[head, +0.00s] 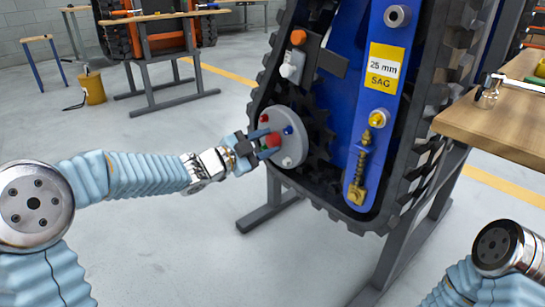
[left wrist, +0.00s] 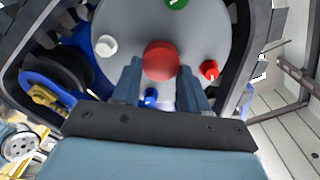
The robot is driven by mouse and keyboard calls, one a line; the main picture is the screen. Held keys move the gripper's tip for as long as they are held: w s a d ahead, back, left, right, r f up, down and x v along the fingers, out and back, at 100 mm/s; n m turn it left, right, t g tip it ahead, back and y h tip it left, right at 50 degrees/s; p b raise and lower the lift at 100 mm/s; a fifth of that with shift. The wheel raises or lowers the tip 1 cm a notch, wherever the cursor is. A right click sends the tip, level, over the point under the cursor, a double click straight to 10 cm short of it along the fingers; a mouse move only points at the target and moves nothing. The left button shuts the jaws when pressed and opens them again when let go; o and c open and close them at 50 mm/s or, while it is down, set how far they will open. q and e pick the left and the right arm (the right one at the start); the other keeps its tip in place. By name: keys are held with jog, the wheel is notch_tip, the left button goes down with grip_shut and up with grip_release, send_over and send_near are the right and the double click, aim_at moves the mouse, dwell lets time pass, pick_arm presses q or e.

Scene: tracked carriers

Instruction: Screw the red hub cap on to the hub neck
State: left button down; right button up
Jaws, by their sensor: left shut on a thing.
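The red hub cap (head: 273,139) is at the middle of the grey round hub plate (head: 295,119) on the tracked carrier. In the left wrist view the round red cap (left wrist: 161,61) sits between the two blue fingers of my left gripper (left wrist: 160,82). My left gripper (head: 268,146) is shut on the cap, in front of the hub plate. The hub neck is hidden behind the cap, so I cannot tell how far the cap sits on it. My right gripper is out of view; only part of my right arm shows at lower right.
White (left wrist: 105,46), green (left wrist: 177,3), red (left wrist: 209,70) and blue (left wrist: 151,97) studs surround the cap on the plate. The black track (head: 262,100) runs close by. A wooden bench (head: 500,128) stands at right.

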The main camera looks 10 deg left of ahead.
pick_arm(q)
jog(key=shift+w+a+r+m+y, duration=0.1)
jog(key=shift+w+a+m+y, duration=0.05)
jog(key=shift+a+m, duration=0.3)
jog(key=shift+w+a+r+m+y, duration=0.1)
jog(key=shift+w+a+m+y, duration=0.05)
jog(key=shift+a+m, duration=0.3)
jog(key=c, duration=1.9)
grip_release()
jog(key=shift+a+r+m, duration=0.1)
jog(key=shift+m, duration=1.3)
grip_shut()
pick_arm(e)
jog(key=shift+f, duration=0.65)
pick_arm(q)
jog(key=m, duration=0.9)
jog(key=shift+r+m+t, duration=0.1)
jog(key=shift+m+t, duration=0.2)
jog(key=o, duration=1.1)
grip_release()
jog(key=shift+c, duration=0.2)
jog(key=shift+o, duration=1.7)
jog(key=shift+d+f, duration=0.2)
jog(key=shift+d, duration=0.05)
